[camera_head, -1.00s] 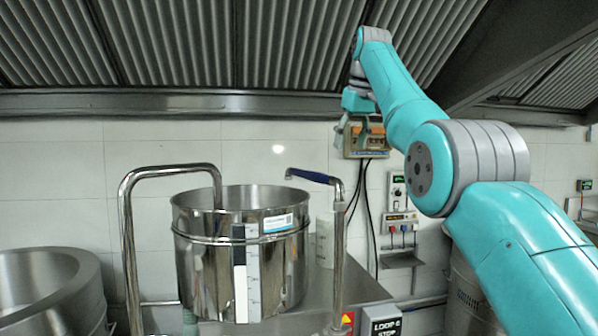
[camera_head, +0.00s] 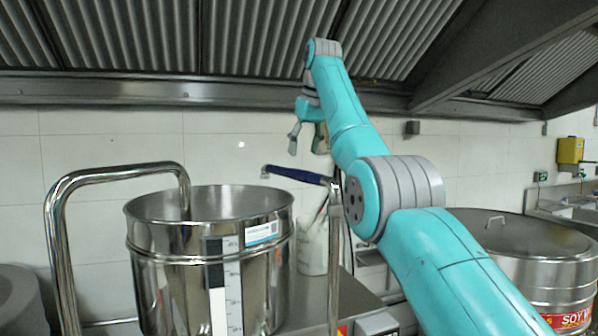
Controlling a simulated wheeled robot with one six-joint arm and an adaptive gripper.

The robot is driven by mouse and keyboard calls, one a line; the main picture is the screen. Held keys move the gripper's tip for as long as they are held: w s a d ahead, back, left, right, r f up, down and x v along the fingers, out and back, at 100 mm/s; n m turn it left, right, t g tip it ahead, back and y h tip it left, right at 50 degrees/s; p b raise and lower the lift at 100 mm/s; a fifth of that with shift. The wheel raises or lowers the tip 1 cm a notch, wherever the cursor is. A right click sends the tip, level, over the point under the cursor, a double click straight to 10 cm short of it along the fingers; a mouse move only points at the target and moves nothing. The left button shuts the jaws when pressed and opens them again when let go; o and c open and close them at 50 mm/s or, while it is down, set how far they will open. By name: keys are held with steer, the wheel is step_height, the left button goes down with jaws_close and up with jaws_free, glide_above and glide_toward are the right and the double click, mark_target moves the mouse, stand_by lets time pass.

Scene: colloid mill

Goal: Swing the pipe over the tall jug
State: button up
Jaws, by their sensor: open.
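A slim steel pipe (camera_head: 334,260) stands upright right of the steel hopper. Its top arm has a blue sleeve (camera_head: 297,174) and reaches left to a short down-turned end near the hopper's right rim. The tall jug (camera_head: 312,247), whitish and translucent, stands behind and right of the hopper, partly hidden by the hopper and the pipe. My gripper (camera_head: 308,139) hangs with its fingers down, open and empty. In the picture it is just above the blue sleeve; its depth relative to the sleeve is unclear.
The hopper (camera_head: 160,275) fills the middle left. A large lidded vessel (camera_head: 510,255) stands at right behind my arm. A metal hood (camera_head: 120,87) hangs above. The wall behind my gripper is bare.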

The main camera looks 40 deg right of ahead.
steer(key=shift+x, duration=3.55)
jaws_close()
